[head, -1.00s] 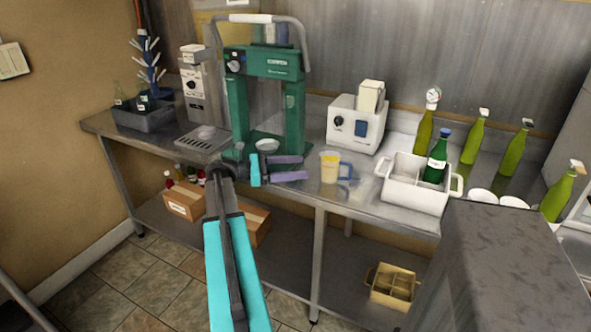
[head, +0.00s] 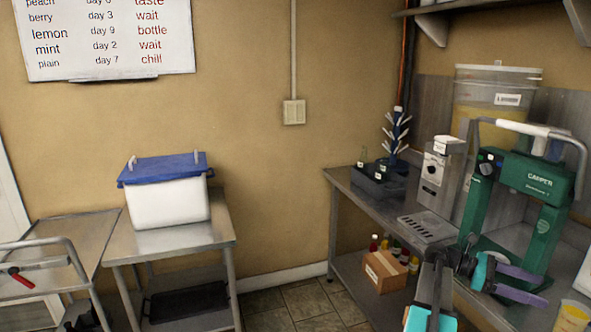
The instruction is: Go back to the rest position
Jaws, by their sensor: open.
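My gripper (head: 532,283) shows at the lower right in the head view, with two purple fingers spread apart and nothing between them. It is in front of the green capper (head: 479,205) on the steel counter (head: 345,183). My turquoise and dark arm (head: 432,300) rises from the bottom edge to it. Part of a yellow-filled jug (head: 572,316) shows at the lower right corner, just beyond the fingers.
A grey drip-tray machine (head: 437,180), a dark crate (head: 378,188) of bottles and a blue drying tree stand on the counter. A cardboard box (head: 384,271) is on its lower shelf. A blue-lidded white bin (head: 170,205) stands on a left table; floor between is open.

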